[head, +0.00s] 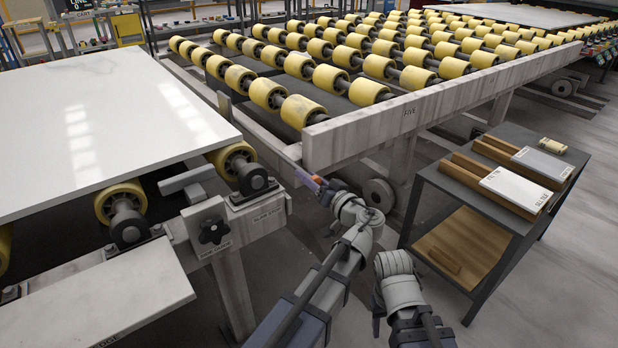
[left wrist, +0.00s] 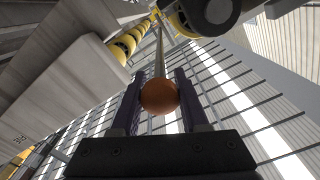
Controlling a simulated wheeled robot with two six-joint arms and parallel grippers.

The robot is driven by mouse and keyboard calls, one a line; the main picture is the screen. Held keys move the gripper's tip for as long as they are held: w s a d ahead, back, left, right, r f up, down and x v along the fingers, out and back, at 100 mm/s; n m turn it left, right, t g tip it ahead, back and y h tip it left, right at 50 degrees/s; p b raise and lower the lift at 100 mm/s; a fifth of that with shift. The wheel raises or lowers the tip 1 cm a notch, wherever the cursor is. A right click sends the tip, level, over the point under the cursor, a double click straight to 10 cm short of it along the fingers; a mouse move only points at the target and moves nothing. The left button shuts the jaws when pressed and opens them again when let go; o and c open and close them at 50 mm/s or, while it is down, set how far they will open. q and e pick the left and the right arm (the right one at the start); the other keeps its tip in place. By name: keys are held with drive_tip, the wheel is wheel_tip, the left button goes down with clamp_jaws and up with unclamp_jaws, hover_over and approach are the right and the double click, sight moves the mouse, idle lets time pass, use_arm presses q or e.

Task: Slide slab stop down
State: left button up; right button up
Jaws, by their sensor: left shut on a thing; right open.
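The white stone slab (head: 110,120) lies on yellow rollers at the left. A frame block (head: 262,210) with a label that seems to read "SLAB STOP" stands at its near right corner. My left gripper (head: 316,186) is just right of that block. In the left wrist view, its two dark fingers (left wrist: 158,100) are shut on an orange ball knob (left wrist: 159,96), with a thin rod (left wrist: 159,50) running on beyond it. In the head view the knob is mostly hidden by the gripper. My right gripper (head: 378,320) is low at the right, open, mostly hidden by its own wrist.
A black star knob (head: 214,232) sits on the frame left of my left arm. A long roller table (head: 400,115) stands ahead. A dark side table (head: 490,220) with wooden trays is at the right. Floor is open beyond it.

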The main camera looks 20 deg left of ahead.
use_arm(q)
clamp_jaws()
idle(0.8)
